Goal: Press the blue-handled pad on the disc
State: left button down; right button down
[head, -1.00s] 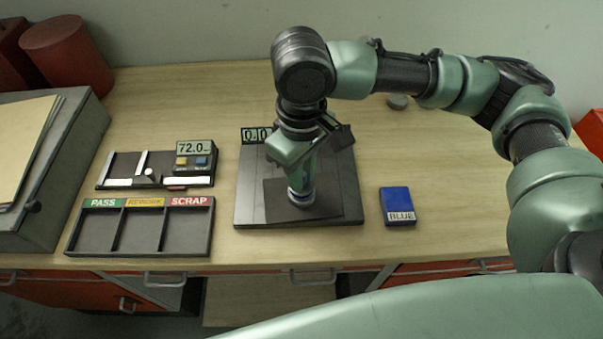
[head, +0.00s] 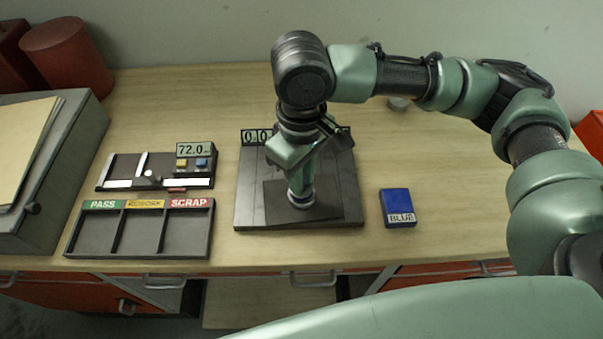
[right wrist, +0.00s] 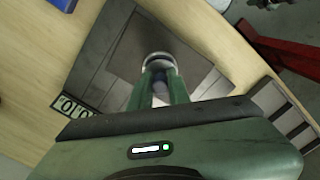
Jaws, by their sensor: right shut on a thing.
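My right gripper (head: 301,186) points down over the dark plate (head: 347,196) that has a number display at its back edge. It is shut on the blue-handled pad, whose bluish handle (right wrist: 160,87) shows between the two green fingers in the right wrist view. A round, pale-rimmed piece (right wrist: 158,58) shows at the fingertips, low over the plate. I cannot tell the disc apart from the pad's foot, nor whether they touch, because the gripper hides most of it. My left gripper is not in view.
A blue box labelled BLUE (head: 397,202) lies right of the plate. A tray marked PASS, REWORK and SCRAP (head: 211,234) and a gauge board reading 72.0 (head: 125,169) lie to the left. A grey case (head: 70,170) stands far left. The table right of the blue box is clear.

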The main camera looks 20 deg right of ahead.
jog(key=shift+f, duration=0.35)
dwell(0.5)
jog(key=shift+s+f+p, duration=0.15)
jog(key=shift+f+p, duration=0.05)
jog(key=shift+p, duration=0.3)
dwell(1.8)
jog(key=shift+r, duration=0.1)
notch_tip(320, 180, up, 7)
jog(key=p, duration=0.9)
jog(key=shift+r, duration=0.1)
